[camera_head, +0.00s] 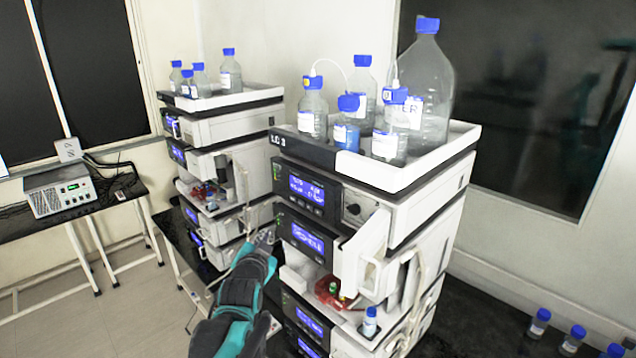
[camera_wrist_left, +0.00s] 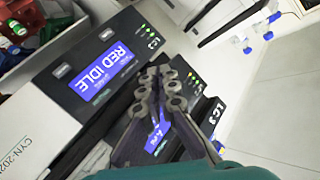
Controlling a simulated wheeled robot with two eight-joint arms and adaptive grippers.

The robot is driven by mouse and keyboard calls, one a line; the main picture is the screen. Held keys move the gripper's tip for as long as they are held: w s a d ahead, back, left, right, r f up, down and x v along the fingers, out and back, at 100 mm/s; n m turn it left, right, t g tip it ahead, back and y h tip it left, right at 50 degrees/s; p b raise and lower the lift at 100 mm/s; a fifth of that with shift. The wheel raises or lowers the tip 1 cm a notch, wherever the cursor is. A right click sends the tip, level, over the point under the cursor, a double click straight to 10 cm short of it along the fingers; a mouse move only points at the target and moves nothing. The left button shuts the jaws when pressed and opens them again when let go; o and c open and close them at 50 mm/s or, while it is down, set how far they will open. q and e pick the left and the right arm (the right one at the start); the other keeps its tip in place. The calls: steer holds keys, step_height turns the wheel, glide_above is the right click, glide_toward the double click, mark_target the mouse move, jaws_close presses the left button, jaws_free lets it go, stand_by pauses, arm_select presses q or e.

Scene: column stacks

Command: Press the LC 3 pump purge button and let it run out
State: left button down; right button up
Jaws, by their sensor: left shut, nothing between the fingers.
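The LC 3 stack (camera_head: 330,215) stands at the centre in the head view, with "LC 3" on its top tray's dark front. Its top module has a lit blue display (camera_head: 306,188) with small white text. The module below has another blue display (camera_head: 308,237), which reads "RED IDLE" in the wrist view (camera_wrist_left: 103,66). My left gripper (camera_head: 265,238) is shut and empty, just left of that second module's front. In the wrist view its fingers (camera_wrist_left: 165,80) cover part of the top module's display (camera_wrist_left: 158,132). I cannot make out the purge button or any contact. My right gripper is out of view.
Capped bottles stand in the LC 3 tray (camera_head: 395,178). A second stack (camera_head: 220,135) stands close behind on the left. An open compartment holds a red tray (camera_head: 330,296). Several small bottles stand on the dark bench (camera_head: 480,325) at right. A grey box (camera_head: 70,190) sits at far left.

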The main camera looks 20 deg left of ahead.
mark_target(301, 203)
arm_select(q)
steer(key=r, duration=0.1)
steer(key=w+r+p, duration=0.1)
steer(key=r, duration=0.1)
steer(key=shift+w+a+r+t+y, duration=0.2)
steer(key=shift+a+r+t+y, duration=0.05)
steer(key=shift+a+t+y, duration=0.1)
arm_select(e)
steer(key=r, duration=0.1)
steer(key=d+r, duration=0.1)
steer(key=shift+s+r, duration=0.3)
arm_select(q)
steer(key=w+d, duration=0.3)
steer(key=w, duration=0.5)
steer(key=shift+d+b, duration=0.25)
steer(key=shift+b, duration=0.2)
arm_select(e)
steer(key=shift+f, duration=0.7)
arm_select(q)
steer(key=shift+w, duration=0.1)
steer(key=shift+w+d, duration=0.15)
steer(key=shift+w, duration=0.2)
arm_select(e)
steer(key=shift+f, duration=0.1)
